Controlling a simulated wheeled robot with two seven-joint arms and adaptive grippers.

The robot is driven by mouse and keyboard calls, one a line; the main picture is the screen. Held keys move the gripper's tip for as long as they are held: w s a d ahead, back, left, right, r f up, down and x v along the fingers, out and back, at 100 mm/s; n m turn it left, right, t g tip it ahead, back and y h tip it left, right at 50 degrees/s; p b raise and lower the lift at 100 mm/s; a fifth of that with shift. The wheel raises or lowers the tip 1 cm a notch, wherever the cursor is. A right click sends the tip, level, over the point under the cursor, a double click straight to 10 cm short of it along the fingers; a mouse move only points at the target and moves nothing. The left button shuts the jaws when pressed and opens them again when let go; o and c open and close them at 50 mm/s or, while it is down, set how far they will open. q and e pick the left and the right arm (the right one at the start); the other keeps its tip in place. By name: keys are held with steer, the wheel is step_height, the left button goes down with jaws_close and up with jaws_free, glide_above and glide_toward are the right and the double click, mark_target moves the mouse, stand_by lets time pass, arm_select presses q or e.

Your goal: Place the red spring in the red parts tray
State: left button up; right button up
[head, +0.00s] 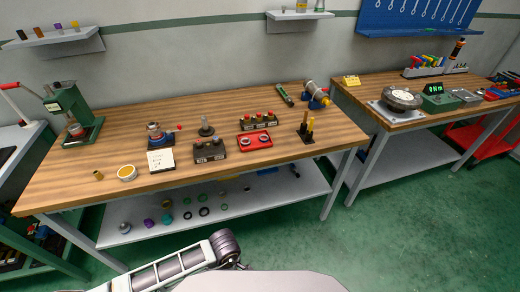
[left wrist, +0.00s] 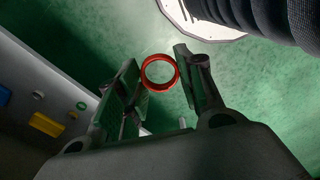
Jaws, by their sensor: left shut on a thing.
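The red spring (left wrist: 159,59) shows as a red ring, seen end-on, in the left wrist view. My left gripper (left wrist: 157,75) is shut on it, with one finger on each side, above the green floor. This gripper is not seen in the head view. The red parts tray (head: 254,149) lies on the wooden workbench in the head view and holds pale rings. My right gripper is not in view.
On the workbench (head: 100,145), a dark block (head: 209,151) is left of the tray and a holder with red-topped parts (head: 259,121) is behind it. Upright tools (head: 307,130) stand to its right. A lower shelf (head: 235,205) carries loose rings.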

arm_select(q)
steer(key=w+a+r+m, duration=0.6)
steer(key=w+r+m, duration=0.2)
steer(key=w+r, duration=0.15)
steer(key=w+a+r+m, duration=0.6)
steer(key=w+r+m, duration=0.2)
steer(key=w+r, duration=0.15)
steer(key=f+b, duration=0.4)
steer(key=b, duration=0.1)
steer(key=shift+s+d+f, duration=0.1)
steer(key=shift+s+f, duration=0.25)
steer(key=shift+f, duration=0.05)
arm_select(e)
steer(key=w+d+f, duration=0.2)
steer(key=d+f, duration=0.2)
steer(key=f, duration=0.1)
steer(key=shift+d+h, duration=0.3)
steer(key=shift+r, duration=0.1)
